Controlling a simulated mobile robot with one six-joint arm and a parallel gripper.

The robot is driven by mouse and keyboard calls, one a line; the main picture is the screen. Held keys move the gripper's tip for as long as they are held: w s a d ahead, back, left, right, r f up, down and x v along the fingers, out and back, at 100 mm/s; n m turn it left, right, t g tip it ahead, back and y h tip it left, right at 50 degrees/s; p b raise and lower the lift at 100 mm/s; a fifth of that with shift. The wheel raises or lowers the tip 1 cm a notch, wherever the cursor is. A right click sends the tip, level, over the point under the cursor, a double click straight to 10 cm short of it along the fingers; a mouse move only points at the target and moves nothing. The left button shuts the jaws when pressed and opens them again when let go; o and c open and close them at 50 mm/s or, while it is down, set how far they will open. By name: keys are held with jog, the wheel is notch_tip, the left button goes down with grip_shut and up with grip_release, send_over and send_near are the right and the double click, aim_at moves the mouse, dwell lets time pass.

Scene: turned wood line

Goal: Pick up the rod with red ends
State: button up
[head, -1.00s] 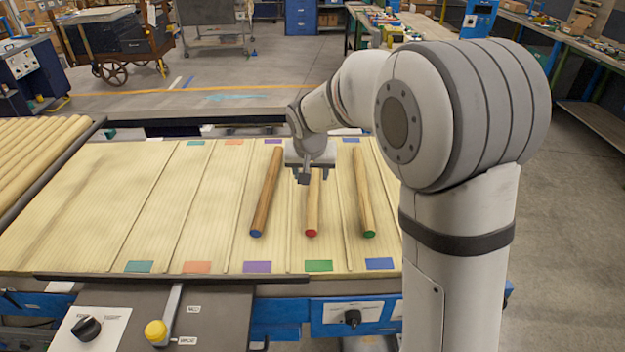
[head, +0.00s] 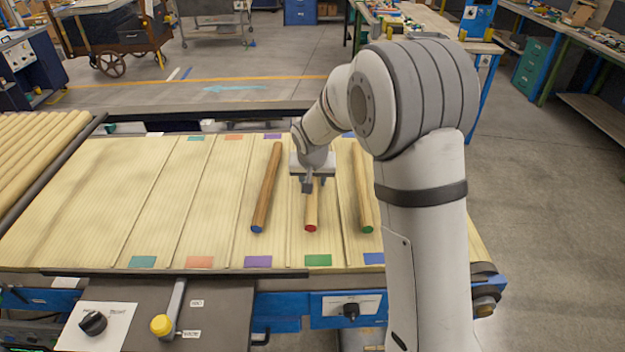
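The rod with a red end (head: 311,213) lies lengthwise on the ribbed wooden table (head: 90,215), in the lane with a green patch at its near end. Only its near red end shows; its far part is hidden behind my gripper. My gripper (head: 308,188) points down over the middle of this rod. Its fingers are small and dark, and I cannot tell whether they are apart or touch the rod.
A darker rod with a blue end (head: 266,190) lies to the left, and a rod with a green end (head: 362,190) lies to the right, both close by. The lanes further left are bare. A yellow-knobbed lever (head: 162,324) stands at the front edge.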

grip_shut()
